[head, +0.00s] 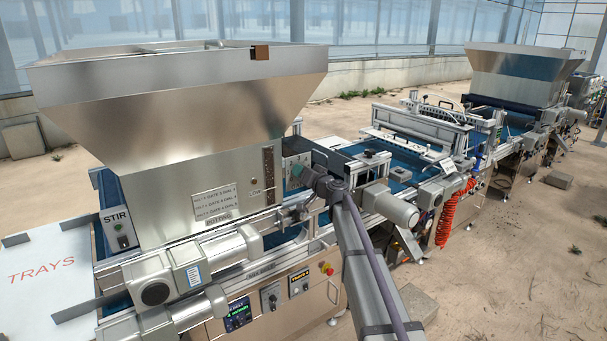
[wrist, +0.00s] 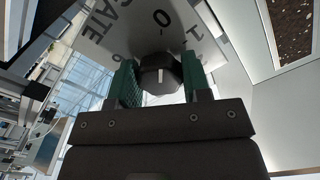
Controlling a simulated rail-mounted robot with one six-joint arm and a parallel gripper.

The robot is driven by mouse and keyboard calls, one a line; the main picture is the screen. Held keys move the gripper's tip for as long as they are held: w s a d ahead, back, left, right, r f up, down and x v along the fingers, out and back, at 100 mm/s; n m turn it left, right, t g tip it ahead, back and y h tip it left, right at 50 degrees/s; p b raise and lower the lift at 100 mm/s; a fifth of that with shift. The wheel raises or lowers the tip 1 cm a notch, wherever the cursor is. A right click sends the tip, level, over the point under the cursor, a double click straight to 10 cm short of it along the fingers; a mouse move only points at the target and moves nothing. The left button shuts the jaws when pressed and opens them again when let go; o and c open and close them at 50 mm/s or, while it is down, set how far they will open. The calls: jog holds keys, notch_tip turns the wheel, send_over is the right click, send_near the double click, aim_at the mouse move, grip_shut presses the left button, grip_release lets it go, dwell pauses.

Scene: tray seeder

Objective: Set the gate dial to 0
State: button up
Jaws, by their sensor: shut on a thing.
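The gate dial's dark faceted knob (wrist: 158,76) sits between the two green finger pads of my gripper (wrist: 160,82) in the wrist view. The gripper is shut on it. A white pointer line on the knob stands nearly upright in the picture, roughly toward the 0 tick. The pale dial plate (wrist: 133,32) behind it carries the word GATE, a 0 above the knob and a 1 to the right; other marks are partly hidden by the fingers. In the head view my gripper (head: 300,172) is at the hopper's right side; the knob is hidden there.
The large steel hopper (head: 180,100) stands just left of my gripper. A soil window (wrist: 292,32) is at the upper right in the wrist view. A grey motor (head: 402,212) lies to the right, with a red coiled hose (head: 450,215) beyond it.

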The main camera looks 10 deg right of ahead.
jog(key=o, duration=0.9)
jog(key=v, duration=1.1)
jog(key=shift+w, duration=0.1)
